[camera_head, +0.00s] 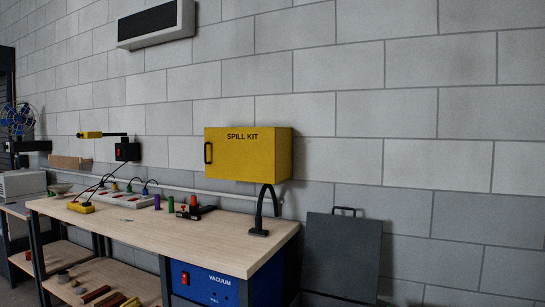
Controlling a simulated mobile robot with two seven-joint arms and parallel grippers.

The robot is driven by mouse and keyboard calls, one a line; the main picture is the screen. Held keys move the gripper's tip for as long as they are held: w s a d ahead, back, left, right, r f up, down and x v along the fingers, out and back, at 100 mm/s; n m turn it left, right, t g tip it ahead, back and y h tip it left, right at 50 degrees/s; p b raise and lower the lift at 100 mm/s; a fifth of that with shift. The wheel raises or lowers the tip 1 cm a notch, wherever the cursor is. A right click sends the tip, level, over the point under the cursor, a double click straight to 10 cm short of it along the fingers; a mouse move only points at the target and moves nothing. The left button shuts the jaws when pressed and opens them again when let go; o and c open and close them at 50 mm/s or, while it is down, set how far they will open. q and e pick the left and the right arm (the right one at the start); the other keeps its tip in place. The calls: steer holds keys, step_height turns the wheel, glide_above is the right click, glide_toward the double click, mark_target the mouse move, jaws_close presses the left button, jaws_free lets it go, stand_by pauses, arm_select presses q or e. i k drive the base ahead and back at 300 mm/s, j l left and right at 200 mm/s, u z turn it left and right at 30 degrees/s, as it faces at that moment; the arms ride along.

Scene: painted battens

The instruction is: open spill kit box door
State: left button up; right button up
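The yellow spill kit box (240,160) is fixed to the grey block wall above the right part of the workbench. Its front door bears the words SPILL KIT and looks shut. A dark vertical handle (208,153) sits at the left side of the door. The right side face of the box is also visible. Neither of my grippers shows in the head view.
A wooden-topped workbench (150,224) stands below the box, with several small tools on it. A black curved stand (265,210) rises at its right end, just under the box. A dark panel (342,258) leans by the wall to the right.

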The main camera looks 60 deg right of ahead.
mark_target(243, 154)
steer(key=z, duration=1.75)
steer(key=i+j+u, duration=0.75)
steer(key=i+u, duration=0.4)
steer(key=i, duration=0.15)
steer(key=i+u, duration=0.4)
steer(key=i+z, duration=0.15)
steer(key=i, duration=0.3)
steer(key=i+j+z, duration=0.2)
steer(key=i, duration=0.2)
steer(key=i+j+z, duration=0.15)
steer(key=i, duration=0.3)
steer(key=i+j+z, duration=0.1)
steer(key=z, duration=0.3)
steer(key=i+j+z, duration=0.15)
steer(key=i+z, duration=0.25)
steer(key=j+z, duration=0.2)
steer(key=z, duration=0.2)
steer(key=i, duration=0.05)
